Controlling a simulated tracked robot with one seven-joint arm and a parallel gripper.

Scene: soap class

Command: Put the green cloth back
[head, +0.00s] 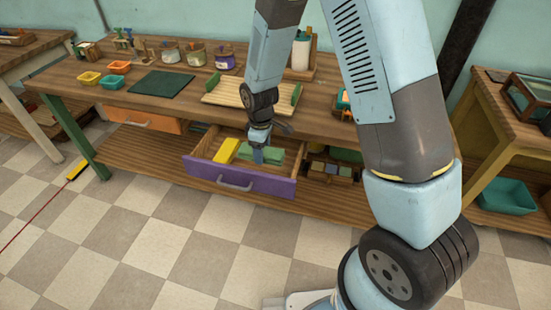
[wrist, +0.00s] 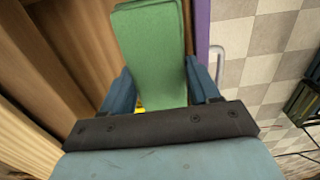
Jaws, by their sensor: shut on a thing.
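The green cloth (wrist: 151,50) is a folded, flat bundle in the wrist view, between the two blue fingers of my gripper (wrist: 163,90). My gripper is shut on the cloth. In the head view the cloth (head: 262,155) shows at my gripper (head: 258,154), inside or just above the open purple-fronted drawer (head: 238,180). I cannot tell whether the cloth touches the drawer floor. A yellow item (head: 227,150) lies in the drawer's left part. A bit of yellow also shows below the cloth in the wrist view.
The workbench top (head: 130,98) is above the drawer, with a dark green mat (head: 161,84), a wooden board (head: 230,95), small trays and jars. An orange drawer (head: 146,119) is to the left. Small blocks (head: 330,170) sit on the lower shelf.

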